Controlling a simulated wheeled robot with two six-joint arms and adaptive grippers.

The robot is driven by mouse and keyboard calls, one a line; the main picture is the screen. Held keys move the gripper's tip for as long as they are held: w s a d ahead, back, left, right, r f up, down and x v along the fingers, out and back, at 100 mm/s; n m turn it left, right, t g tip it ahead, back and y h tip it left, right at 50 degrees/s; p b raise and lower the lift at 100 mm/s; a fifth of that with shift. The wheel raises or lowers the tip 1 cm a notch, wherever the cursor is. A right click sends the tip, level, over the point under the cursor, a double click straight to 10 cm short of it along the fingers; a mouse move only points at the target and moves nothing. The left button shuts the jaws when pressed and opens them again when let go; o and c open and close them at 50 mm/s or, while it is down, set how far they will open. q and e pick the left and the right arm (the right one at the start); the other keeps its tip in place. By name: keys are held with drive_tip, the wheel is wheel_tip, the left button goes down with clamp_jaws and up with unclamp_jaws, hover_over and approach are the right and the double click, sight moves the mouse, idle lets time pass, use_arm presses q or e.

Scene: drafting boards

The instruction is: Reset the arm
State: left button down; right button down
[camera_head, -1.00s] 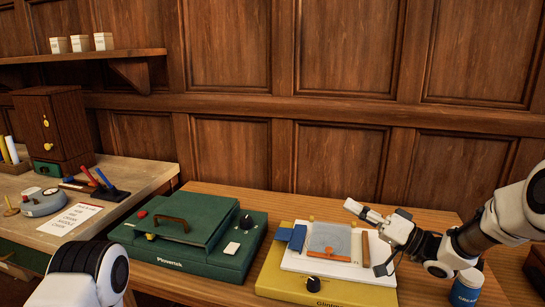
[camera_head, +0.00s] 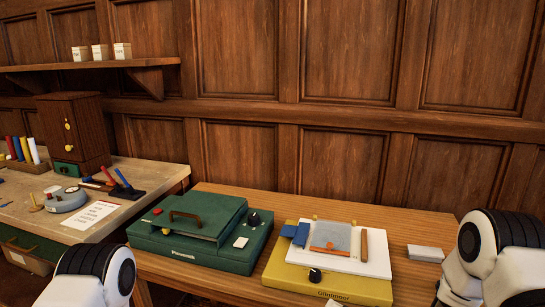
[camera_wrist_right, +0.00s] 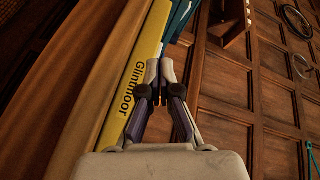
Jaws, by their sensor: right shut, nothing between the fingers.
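My right gripper (camera_wrist_right: 160,70) is shut and empty in the wrist view. It is close to the front side of the yellow drafting board (camera_wrist_right: 140,75), which is lettered Glintmoor. In the head view my right arm (camera_head: 495,255) is folded at the right edge, and its gripper cannot be made out clearly. My left arm (camera_head: 95,275) shows only as a white and black link at the bottom left; its gripper is out of frame.
The yellow board (camera_head: 325,287) carries a white sheet (camera_head: 377,255), a blue block and an orange piece. A green case (camera_head: 200,235) stands to its left. A white block (camera_head: 425,253) lies near the right arm. A side bench (camera_head: 150,180) is at left.

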drive_tip(key=s+f+m+g+h, duration=0.15)
drive_tip(key=s+f+h, duration=0.35)
drive_tip(key=s+f, duration=0.5)
drive_tip(key=s+d+f+n+g+h, duration=0.2)
drive_tip(key=s+d+f+g+h, duration=0.1)
drive_tip(key=s, duration=0.9)
drive_tip(key=s+d+f+n+g+h+p, duration=0.1)
drive_tip(key=s+d+f+n+g+h, duration=0.2)
drive_tip(key=s, duration=0.9)
drive_tip(key=d+f+g+h, duration=0.1)
drive_tip(key=d+f+g, duration=0.2)
drive_tip(key=d+g, duration=0.1)
drive_tip(key=shift+s, duration=0.15)
drive_tip(key=shift+f, duration=0.1)
